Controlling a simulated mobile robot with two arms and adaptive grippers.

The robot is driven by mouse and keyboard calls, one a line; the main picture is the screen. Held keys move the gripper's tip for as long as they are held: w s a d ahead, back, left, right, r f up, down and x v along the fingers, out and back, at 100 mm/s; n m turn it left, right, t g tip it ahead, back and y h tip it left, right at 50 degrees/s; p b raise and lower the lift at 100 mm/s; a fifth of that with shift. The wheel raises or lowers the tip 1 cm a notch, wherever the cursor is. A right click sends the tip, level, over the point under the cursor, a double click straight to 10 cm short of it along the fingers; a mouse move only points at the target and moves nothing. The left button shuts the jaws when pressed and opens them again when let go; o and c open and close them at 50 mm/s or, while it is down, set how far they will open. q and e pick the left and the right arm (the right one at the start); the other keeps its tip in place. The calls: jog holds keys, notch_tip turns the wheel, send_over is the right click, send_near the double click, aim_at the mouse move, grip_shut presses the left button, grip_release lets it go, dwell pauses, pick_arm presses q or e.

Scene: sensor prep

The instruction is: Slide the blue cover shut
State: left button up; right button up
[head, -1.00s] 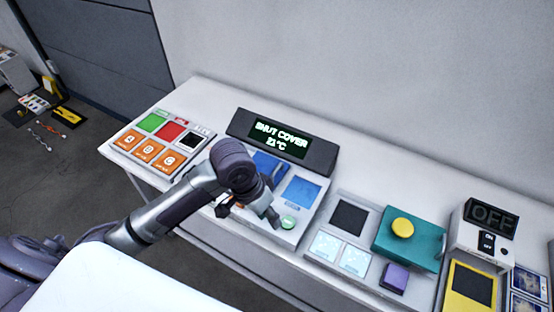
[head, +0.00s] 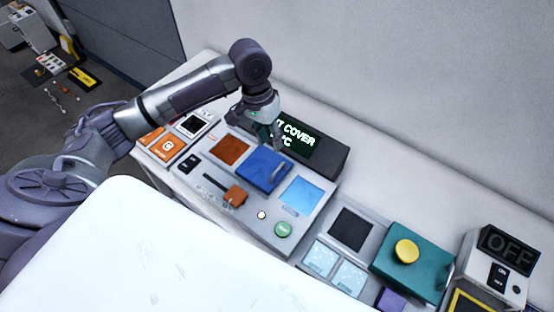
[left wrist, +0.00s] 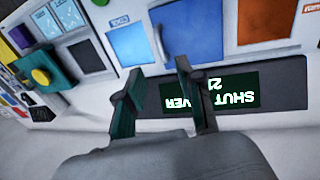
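The blue cover (head: 262,170) is a flat slab with a raised handle (head: 281,171). It sits on the grey panel between an orange-brown square (head: 230,150) and a light blue square (head: 301,197). In the left wrist view the blue cover (left wrist: 190,32) and its handle (left wrist: 159,44) lie beyond the fingertips. My left gripper (head: 268,140) is above the panel's back edge, in front of the display and close behind the cover. In the left wrist view its fingers (left wrist: 157,82) are apart with nothing between them. My right gripper is not in view.
The display (head: 300,140) is partly hidden by my gripper; "COVER" shows. A slider with an orange knob (head: 236,195) and a green button (head: 283,229) are at the panel's front. A teal box with a yellow button (head: 406,251) stands to the right.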

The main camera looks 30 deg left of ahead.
pick_arm(q)
send_over(278, 167)
jog(key=a, duration=0.2)
notch_tip(278, 167, down, 4)
jog(key=f, duration=0.2)
jog(key=d+f+p, duration=0.1)
jog(key=f, duration=0.2)
jog(key=shift+s+d+f, duration=0.1)
jog(key=shift+d, duration=0.1)
jog(key=shift+d+f, duration=0.1)
jog(key=shift+f, duration=0.25)
grip_shut()
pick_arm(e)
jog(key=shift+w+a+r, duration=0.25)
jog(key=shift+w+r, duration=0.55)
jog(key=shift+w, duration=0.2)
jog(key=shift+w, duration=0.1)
